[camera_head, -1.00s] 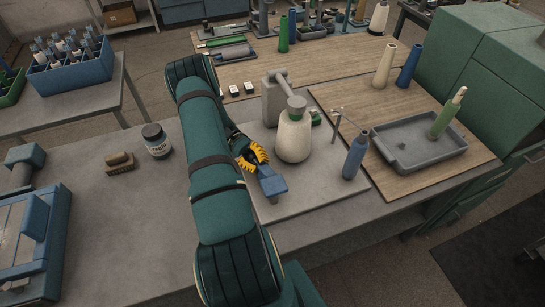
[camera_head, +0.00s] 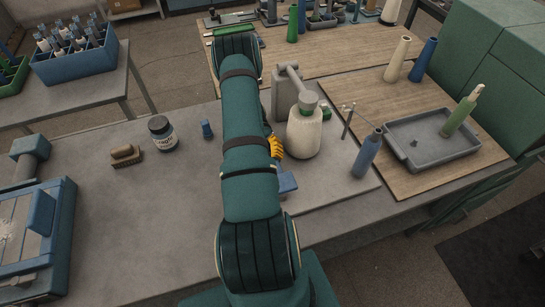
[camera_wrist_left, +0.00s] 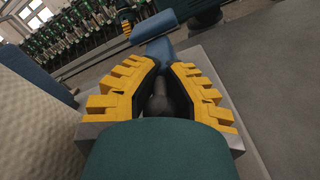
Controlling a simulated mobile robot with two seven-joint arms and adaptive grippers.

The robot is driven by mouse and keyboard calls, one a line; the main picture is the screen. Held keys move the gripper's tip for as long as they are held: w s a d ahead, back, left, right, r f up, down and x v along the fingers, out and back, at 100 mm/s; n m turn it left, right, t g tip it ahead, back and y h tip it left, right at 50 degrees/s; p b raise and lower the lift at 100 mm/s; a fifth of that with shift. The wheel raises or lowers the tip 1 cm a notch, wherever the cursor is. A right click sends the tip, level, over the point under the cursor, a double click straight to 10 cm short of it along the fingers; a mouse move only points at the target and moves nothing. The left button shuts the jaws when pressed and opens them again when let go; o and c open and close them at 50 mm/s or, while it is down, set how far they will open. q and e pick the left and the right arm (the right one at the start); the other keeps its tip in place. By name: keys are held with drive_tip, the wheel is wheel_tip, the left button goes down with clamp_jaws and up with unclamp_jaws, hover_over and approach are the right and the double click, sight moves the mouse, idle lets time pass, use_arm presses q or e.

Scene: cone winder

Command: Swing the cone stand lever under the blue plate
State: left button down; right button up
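The winder is a grey stand (camera_head: 283,95) with a cream yarn cone (camera_head: 304,135) under a green-topped arm. The blue plate (camera_head: 287,183) juts out at its front, partly behind my arm. In the left wrist view the blue plate (camera_wrist_left: 154,26) is at the top centre, beyond the fingers. My left gripper (camera_head: 276,147) is low beside the cone, mostly hidden by my green arm. In the left wrist view its yellow fingers (camera_wrist_left: 165,67) have their tips apart. A dark, lever-like piece (camera_wrist_left: 160,100) lies between them; whether they grip it is unclear. My right gripper is not seen.
A blue bottle-shaped cone (camera_head: 368,153) and a grey tray (camera_head: 432,138) stand to the right. A dark jar (camera_head: 162,133), a brush (camera_head: 126,155) and a small blue piece (camera_head: 207,128) lie left of my arm.

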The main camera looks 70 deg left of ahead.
use_arm(q)
drive_tip(key=shift+r, duration=0.15)
drive_tip(key=c, duration=1)
unclamp_jaws()
wheel_tip(320, 180, up, 10)
drive_tip(key=shift+f, duration=0.1)
